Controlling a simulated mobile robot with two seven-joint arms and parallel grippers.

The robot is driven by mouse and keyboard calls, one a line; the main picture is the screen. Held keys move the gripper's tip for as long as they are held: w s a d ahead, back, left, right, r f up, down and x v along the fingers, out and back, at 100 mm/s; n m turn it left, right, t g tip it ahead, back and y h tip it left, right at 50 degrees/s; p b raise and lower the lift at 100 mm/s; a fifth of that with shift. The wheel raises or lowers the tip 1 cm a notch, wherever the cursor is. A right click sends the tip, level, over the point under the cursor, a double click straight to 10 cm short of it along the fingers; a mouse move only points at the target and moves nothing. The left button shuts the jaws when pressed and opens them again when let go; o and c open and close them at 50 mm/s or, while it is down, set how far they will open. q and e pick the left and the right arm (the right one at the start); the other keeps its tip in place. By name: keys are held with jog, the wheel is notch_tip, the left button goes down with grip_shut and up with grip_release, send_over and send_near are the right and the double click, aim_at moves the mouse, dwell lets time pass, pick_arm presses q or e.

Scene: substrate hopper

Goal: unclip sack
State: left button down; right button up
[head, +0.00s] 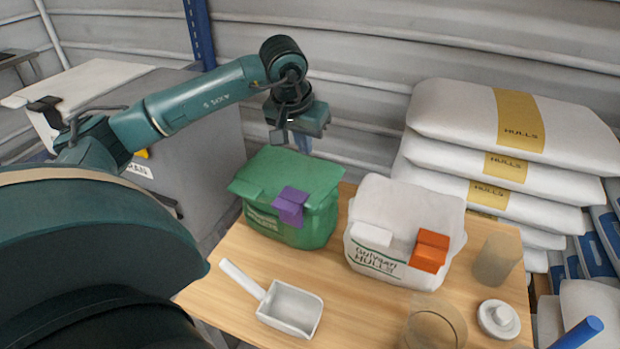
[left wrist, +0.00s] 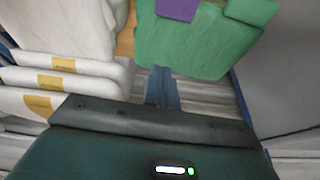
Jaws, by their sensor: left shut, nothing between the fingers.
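A green sack (head: 287,205) stands at the back left of the wooden table, its top folded over, with a purple clip (head: 291,206) on its front upper edge. A white sack (head: 376,204) labelled HULLS stands to its right, with an orange clip (head: 429,250) at its front right. My left gripper (head: 284,137) is above and behind the green sack, shut and empty, apart from it. The left wrist view shows the green sack (left wrist: 195,42) and part of the purple clip (left wrist: 177,8) at the top. My right gripper is not in view.
A white scoop (head: 290,308) lies at the table's front left. A beige cylinder (head: 496,258), a clear round container (head: 435,325) and a white lid (head: 498,318) are at the right. Stacked white sacks (head: 450,155) rise behind. The wall is close behind my left gripper.

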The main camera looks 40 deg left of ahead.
aim_at(306, 189)
pick_arm(q)
jog(key=x, duration=1)
jog(key=shift+d+f, duration=0.15)
jog(key=shift+f, duration=0.05)
jog(key=s, duration=0.3)
jog(key=shift+s+d+r+p, duration=0.1)
jog(key=shift+d+r+p, duration=0.1)
jog(key=shift+d+p, duration=0.15)
jog(key=shift+s+d, duration=0.1)
jog(key=shift+s, duration=0.2)
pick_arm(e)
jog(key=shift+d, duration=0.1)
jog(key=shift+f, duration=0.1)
